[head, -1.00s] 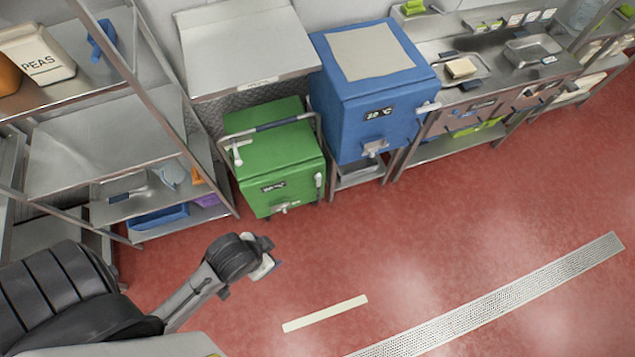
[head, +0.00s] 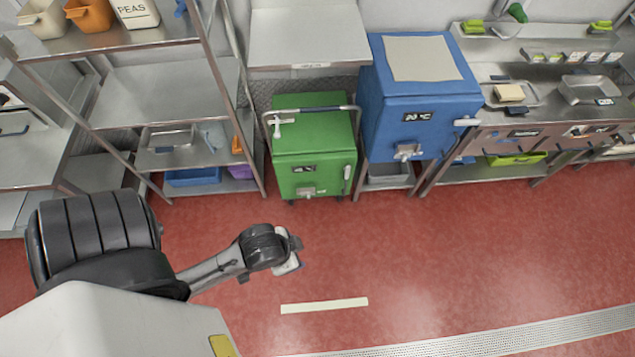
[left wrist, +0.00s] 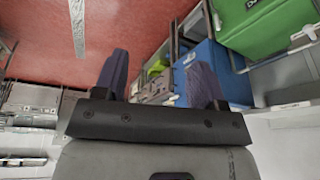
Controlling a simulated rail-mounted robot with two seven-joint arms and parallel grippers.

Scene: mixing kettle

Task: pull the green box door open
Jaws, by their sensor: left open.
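The green box (head: 312,150) stands on the floor against the wall, below a steel shelf. Its front door (head: 314,175) looks closed. A vertical handle (head: 347,173) is at the right of the door, and a tap-like fitting (head: 306,191) is low on the front. The box also shows at the upper right of the left wrist view (left wrist: 268,30). My left gripper (head: 297,251) is over the red floor in front of the box, apart from it. In the left wrist view its two fingers (left wrist: 162,80) are spread with nothing between them. My right gripper is out of view.
A blue box (head: 420,98) stands right of the green one. A steel rack (head: 150,95) with trays is at the left, and a steel counter (head: 540,105) is at the right. The red floor (head: 450,240) in front is clear.

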